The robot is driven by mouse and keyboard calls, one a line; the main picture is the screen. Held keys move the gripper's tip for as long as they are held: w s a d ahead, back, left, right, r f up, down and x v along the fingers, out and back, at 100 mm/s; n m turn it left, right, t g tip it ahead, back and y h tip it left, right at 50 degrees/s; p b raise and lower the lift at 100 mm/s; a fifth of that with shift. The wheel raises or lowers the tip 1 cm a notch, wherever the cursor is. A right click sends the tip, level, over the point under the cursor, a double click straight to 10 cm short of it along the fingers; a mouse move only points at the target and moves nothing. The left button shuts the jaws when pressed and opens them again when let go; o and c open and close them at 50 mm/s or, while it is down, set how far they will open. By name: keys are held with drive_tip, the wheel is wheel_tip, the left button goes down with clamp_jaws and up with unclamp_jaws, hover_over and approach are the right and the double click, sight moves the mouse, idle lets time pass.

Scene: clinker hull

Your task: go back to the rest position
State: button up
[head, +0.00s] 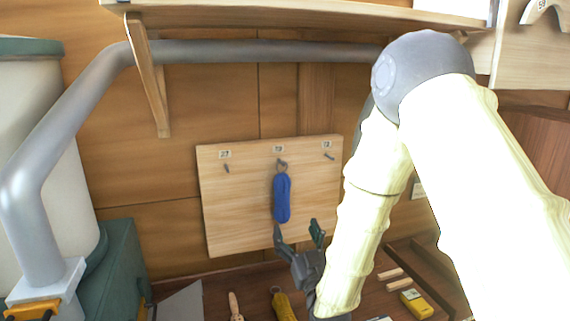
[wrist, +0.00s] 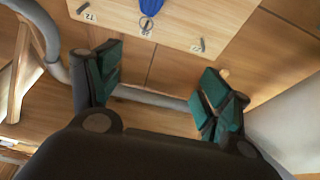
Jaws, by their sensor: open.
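My gripper (head: 297,236) is open and empty in the head view, just below a blue key fob or tag (head: 282,198) that hangs from the middle hook of a wooden board (head: 235,215). The gripper's green-padded fingers (wrist: 155,88) stand apart in the wrist view with nothing between them. The blue fob (wrist: 152,10) and its ring also show in the wrist view, on the board (wrist: 195,18) beyond the fingers, apart from them. The outer hooks on the board, left and right, are empty.
A grey pipe (head: 255,52) runs under a shelf (head: 300,14) and down the left. A green box (head: 115,262) stands at the lower left. Yellow tools (head: 284,306), a yellow meter (head: 416,303) and wooden pieces lie on the bench below. The wall around the board is clear.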

drive_tip(key=s+d+f+m+g+h+b, duration=0.1)
drive_tip(key=s+d+f+g+h+b, duration=0.2)
drive_tip(key=f, duration=1)
drive_tip(key=s+d+f+g, duration=0.4)
drive_tip(key=s+f, duration=0.2)
drive_tip(key=f, duration=0.7)
drive_tip(key=s+d+f+m+g+h+b, duration=0.1)
drive_tip(key=s+d+f+g+h+b, duration=0.2)
drive_tip(key=f, duration=1)
drive_tip(key=s+d+f+g+b, duration=0.1)
drive_tip(key=s+d+f+g, duration=0.2)
drive_tip(key=s+f, duration=0.3)
drive_tip(key=s+d+f+m+g+b, duration=0.1)
drive_tip(key=s+d+f+g, duration=0.2)
drive_tip(key=s, duration=1.2)
drive_tip(key=s+d+f+m+g+b, duration=0.1)
drive_tip(key=s+d+f+g, duration=0.3)
drive_tip(key=s+f, duration=0.6)
drive_tip(key=shift+s+g+h+b, duration=0.3)
drive_tip(key=shift+s+g, duration=0.15)
drive_tip(key=shift+g, duration=0.05)
